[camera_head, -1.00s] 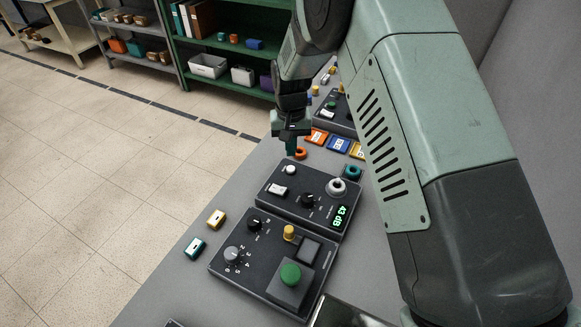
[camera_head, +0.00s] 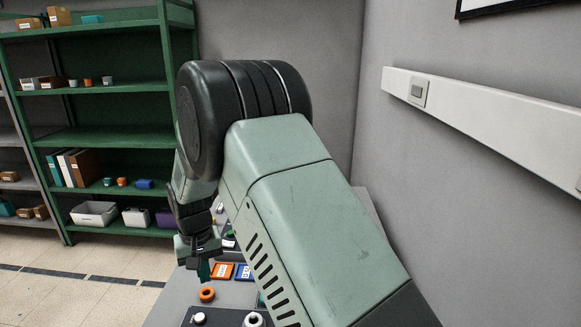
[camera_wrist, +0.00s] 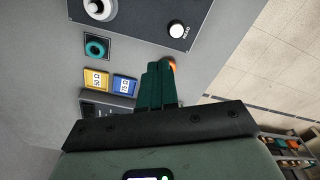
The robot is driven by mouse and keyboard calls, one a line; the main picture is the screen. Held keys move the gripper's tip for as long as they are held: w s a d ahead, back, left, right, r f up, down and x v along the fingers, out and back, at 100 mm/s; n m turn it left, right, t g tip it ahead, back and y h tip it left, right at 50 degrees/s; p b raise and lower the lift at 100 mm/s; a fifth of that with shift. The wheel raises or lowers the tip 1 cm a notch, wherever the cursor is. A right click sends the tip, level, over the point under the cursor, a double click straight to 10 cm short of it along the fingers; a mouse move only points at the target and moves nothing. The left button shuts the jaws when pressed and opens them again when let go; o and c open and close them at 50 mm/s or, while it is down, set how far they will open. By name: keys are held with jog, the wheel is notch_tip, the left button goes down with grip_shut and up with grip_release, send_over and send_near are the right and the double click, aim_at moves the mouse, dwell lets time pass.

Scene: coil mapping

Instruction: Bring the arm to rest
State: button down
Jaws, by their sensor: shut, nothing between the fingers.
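My gripper (camera_head: 204,274) hangs at the end of my bent arm, fingers pointing down over the grey table (camera_head: 169,308). Its fingers are together with nothing between them. In the wrist view the closed green fingers (camera_wrist: 157,84) stand out over the table. An orange ring (camera_head: 207,294) lies on the table close by the fingertips in the head view. In the wrist view the fingers partly hide this ring (camera_wrist: 172,65). I cannot tell the exact height of the fingertips above the table.
A black panel (camera_wrist: 140,25) with knobs stands near the gripper. Green shelves (camera_head: 105,143) stand behind; a grey wall (camera_head: 480,150) is at right.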

jog(key=s+d+r+m+t, duration=0.1)
jog(key=s+d+r, duration=0.2)
jog(key=d+r, duration=0.8)
jog(key=s+d+r+m+t, duration=0.1)
jog(key=s+d+r+m, duration=0.1)
jog(key=d+r, duration=0.95)
jog(key=s+d+r+m+t, duration=0.1)
jog(key=s+d+r, duration=0.1)
jog(key=s+d, duration=0.3)
jog(key=s+d+r+m+t, duration=0.1)
jog(key=s+d, duration=0.5)
jog(key=s, duration=0.8)
notch_tip(320, 180, up, 2)
jog(key=shift+d+r+t, duration=0.1)
jog(key=shift+d+t, duration=0.15)
jog(key=shift+t, duration=0.35)
